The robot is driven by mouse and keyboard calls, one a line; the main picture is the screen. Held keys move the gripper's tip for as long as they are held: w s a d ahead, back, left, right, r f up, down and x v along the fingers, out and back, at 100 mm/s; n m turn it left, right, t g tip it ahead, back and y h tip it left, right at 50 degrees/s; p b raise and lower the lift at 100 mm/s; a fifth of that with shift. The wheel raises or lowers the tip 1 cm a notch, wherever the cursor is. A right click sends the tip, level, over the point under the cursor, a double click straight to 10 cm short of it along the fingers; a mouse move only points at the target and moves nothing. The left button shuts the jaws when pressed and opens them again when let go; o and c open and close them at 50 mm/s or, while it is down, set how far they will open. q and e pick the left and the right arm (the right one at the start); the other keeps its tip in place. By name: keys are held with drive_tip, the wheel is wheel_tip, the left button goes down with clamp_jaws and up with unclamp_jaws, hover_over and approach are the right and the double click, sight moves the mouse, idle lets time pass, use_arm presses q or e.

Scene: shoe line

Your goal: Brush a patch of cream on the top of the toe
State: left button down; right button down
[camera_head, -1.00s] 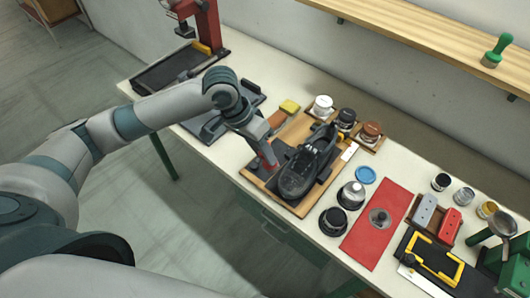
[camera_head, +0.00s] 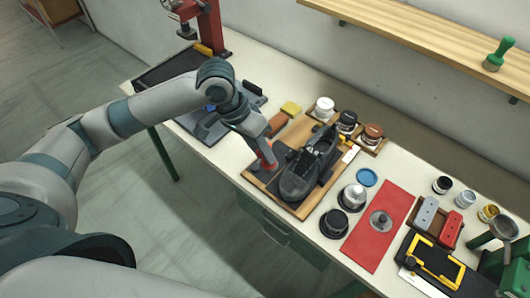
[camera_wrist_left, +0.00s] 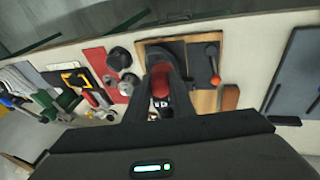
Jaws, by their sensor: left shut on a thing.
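The black shoe (camera_head: 303,172) lies on a wooden board with a dark mat (camera_head: 260,182), its toe pointing toward the front of the bench. My left gripper (camera_head: 265,157) is at the left side of the shoe, beside the toe and apart from it in the picture. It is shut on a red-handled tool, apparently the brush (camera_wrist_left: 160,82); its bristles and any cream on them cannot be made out. Jars with white, dark and brown tops (camera_head: 372,132) stand in small wooden holders behind the shoe. My right gripper is not in view.
A white-domed jar (camera_head: 353,195), a black round pot (camera_head: 333,223) and a blue lid (camera_head: 367,177) stand right of the board. Beyond them lies a red mat (camera_head: 366,240). A yellow sponge (camera_head: 291,108) lies behind the board. A wooden shelf (camera_head: 420,45) overhangs the back.

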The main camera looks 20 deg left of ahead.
use_arm(q)
drive_tip(key=shift+f, duration=0.1)
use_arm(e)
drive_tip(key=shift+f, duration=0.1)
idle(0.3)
